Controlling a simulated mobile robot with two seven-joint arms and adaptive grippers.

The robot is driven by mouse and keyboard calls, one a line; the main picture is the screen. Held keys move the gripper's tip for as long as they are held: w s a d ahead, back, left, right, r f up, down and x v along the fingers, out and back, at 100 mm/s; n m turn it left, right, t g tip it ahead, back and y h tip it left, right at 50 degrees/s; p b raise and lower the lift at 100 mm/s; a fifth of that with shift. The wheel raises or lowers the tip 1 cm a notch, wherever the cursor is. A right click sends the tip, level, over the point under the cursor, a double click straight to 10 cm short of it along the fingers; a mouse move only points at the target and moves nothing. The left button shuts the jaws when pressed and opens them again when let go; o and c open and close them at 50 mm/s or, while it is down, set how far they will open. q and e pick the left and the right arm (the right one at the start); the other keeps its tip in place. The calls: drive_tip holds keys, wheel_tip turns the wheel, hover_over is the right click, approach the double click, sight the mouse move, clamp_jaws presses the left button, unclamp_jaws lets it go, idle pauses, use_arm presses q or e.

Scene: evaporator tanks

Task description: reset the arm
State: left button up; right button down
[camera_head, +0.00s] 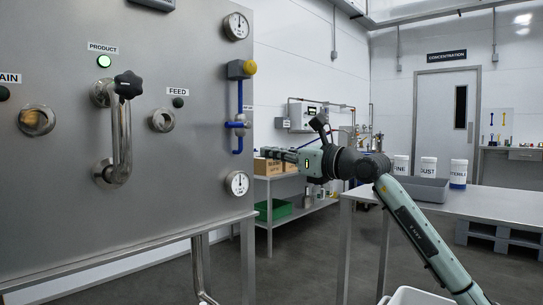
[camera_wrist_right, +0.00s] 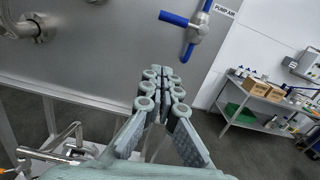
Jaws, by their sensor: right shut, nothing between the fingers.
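My right gripper (camera_head: 272,153) is stretched out to the left in the head view, near the right edge of the steel tank panel (camera_head: 190,130). In the right wrist view my right gripper (camera_wrist_right: 162,75) has its fingers together with nothing between them. A blue valve (camera_head: 238,124) on a vertical pipe is on the panel's right side, above and left of the fingertips. The same blue valve (camera_wrist_right: 194,27) shows in the wrist view, above and right of the fingertips and apart from them. My left gripper is not in view.
The panel carries a bent pipe with a black knob (camera_head: 128,84) and gauges (camera_head: 237,183). A shelf with boxes (camera_head: 270,167) stands behind. Floor between is clear.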

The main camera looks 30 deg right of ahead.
idle(0.4)
